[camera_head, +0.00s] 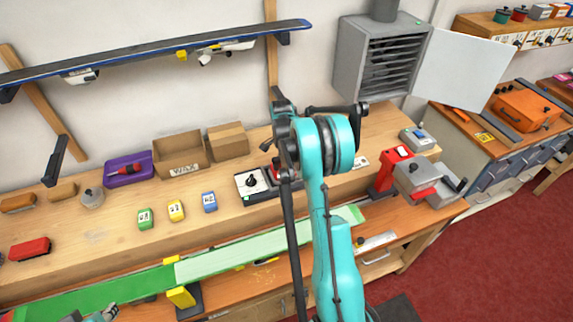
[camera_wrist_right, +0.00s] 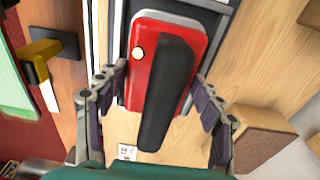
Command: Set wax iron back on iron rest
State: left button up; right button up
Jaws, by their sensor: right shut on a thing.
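The wax iron (camera_wrist_right: 150,65), a red body with a black handle, is between the two fingers of my right gripper (camera_wrist_right: 160,108) in the right wrist view. The gripper is shut on it. In the head view my teal right arm covers most of that gripper, and only a small red patch of the iron (camera_head: 276,163) shows beside the arm.
A green ski (camera_head: 215,260) lies along the front. A red machine (camera_head: 393,168) stands right.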

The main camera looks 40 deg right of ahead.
jog(key=o, duration=1.3)
